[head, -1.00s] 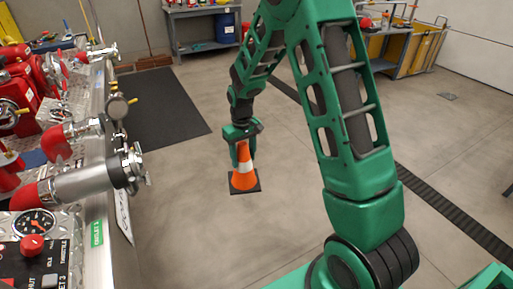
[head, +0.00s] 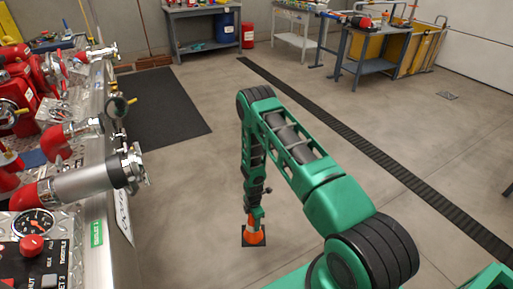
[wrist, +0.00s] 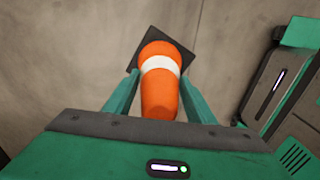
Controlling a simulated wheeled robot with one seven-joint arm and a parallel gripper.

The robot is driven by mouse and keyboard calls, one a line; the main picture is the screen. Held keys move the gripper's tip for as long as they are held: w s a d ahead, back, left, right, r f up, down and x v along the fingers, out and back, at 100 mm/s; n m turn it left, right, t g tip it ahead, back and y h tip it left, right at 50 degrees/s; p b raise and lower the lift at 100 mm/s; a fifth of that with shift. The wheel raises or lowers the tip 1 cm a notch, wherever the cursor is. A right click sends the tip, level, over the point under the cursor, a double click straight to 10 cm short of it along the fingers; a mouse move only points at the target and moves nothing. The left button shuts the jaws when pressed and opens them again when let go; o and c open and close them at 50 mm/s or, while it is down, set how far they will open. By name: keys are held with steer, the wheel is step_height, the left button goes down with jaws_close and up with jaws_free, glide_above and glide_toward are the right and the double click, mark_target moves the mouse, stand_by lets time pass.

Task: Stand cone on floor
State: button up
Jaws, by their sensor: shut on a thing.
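The orange cone (head: 254,237), with a white band and a dark square base, is upright below my gripper (head: 254,212) in the head view. My gripper covers its upper part there. In the wrist view the cone (wrist: 160,97) points its tip toward the camera, with its base at the far end over the concrete floor. The two green fingers of my gripper (wrist: 158,100) lie on either side of it, shut on its upper part. The base looks level and at or very near the floor; I cannot tell whether it touches.
The fire truck's pump panel (head: 62,215) with valves and a gauge runs along the left. A black mat (head: 155,108) and a drain grate (head: 345,130) lie on the floor. Workbenches (head: 205,30) stand at the back. The floor around the cone is clear.

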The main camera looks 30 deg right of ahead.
mark_target(260, 245)
steer(key=s+f+n, duration=0.1)
steer(key=s+f, duration=0.1)
steer(key=f, duration=0.2)
steer(key=s+f+n, duration=0.2)
steer(key=f, duration=0.1)
steer(key=s+f+n, duration=0.2)
steer(key=s+f, duration=0.1)
steer(key=f, duration=0.1)
steer(key=shift+d+f, duration=0.2)
steer(key=shift+f, duration=0.1)
steer(key=s+d+f, duration=0.6)
steer(key=d+f, duration=0.3)
steer(key=f, duration=0.2)
steer(key=shift+s+d, duration=0.15)
steer(key=shift+d, duration=0.2)
steer(key=o, duration=1.7)
